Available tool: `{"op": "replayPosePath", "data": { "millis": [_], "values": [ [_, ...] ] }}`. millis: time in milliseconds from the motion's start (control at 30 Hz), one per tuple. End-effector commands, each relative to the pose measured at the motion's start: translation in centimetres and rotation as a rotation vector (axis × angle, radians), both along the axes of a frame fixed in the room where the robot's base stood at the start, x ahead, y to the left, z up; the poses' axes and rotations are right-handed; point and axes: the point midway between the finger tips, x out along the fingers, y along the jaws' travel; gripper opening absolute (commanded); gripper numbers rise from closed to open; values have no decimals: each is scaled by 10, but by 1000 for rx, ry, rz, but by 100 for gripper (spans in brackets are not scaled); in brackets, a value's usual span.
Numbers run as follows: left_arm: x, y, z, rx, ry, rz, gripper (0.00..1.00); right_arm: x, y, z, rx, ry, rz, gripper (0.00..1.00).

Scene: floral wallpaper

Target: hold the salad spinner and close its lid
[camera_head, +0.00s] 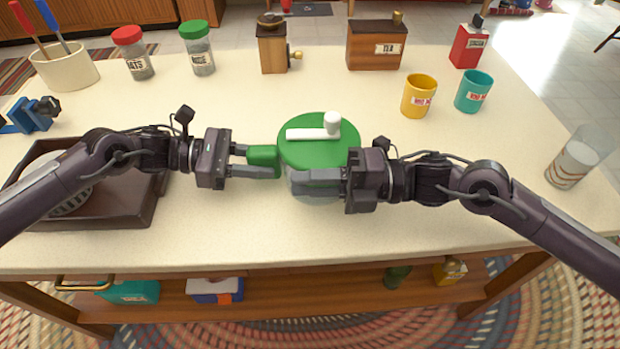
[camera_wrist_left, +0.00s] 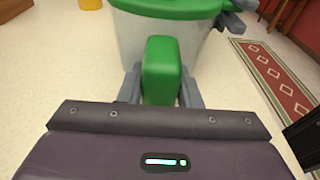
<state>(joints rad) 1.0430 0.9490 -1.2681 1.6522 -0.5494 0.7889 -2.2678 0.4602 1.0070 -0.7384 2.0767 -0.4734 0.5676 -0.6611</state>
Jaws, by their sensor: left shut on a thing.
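The salad spinner (camera_head: 316,199) stands near the middle of the table. Its round green lid (camera_head: 300,150) with a white crank lies over the clear bowl; I cannot tell whether it is fully seated. In the left wrist view the lid's green rim (camera_wrist_left: 165,8) shows above the bowl (camera_wrist_left: 135,45). My left gripper (camera_head: 262,162) is shut on the spinner's green side handle (camera_wrist_left: 161,70), left of the bowl. My right gripper (camera_head: 300,183) is at the lid's front right edge, its fingers together with no gap showing. They hide part of the rim and bowl.
A brown tray (camera_head: 140,205) lies under my left arm. A yellow mug (camera_head: 419,96), a teal mug (camera_head: 474,91) and a glass (camera_head: 577,165) stand to the right. A grinder (camera_head: 272,50), tea box (camera_head: 375,50) and jars (camera_head: 198,55) stand behind. The front strip is clear.

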Motion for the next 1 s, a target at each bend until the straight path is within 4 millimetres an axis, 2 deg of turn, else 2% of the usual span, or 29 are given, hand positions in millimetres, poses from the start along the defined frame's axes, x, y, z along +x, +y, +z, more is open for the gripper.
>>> {"op": "replayPosePath", "data": {
  "millis": [33, 100, 567, 667, 1000],
  "values": [
    [0, 0, 0, -1, 0, -1, 9, 0, 0, -1, -2, 2, -1, 21],
    [0, 0, 0, 0, -1, -1, 9, 0, 0, -1, -1, 1, 0, 30],
    [0, 0, 0, 1, -2, 0, 9, 0, -3, 1, 2, 0, 1, 30],
    [0, 0, 0, 1, -2, 1, 9, 0, -15, 0, -1, 1, -1, 30],
    [0, 0, 0, 1, -2, 1, 9, -4, -85, -1, -4, 4, -2, 30]
  ]
}}
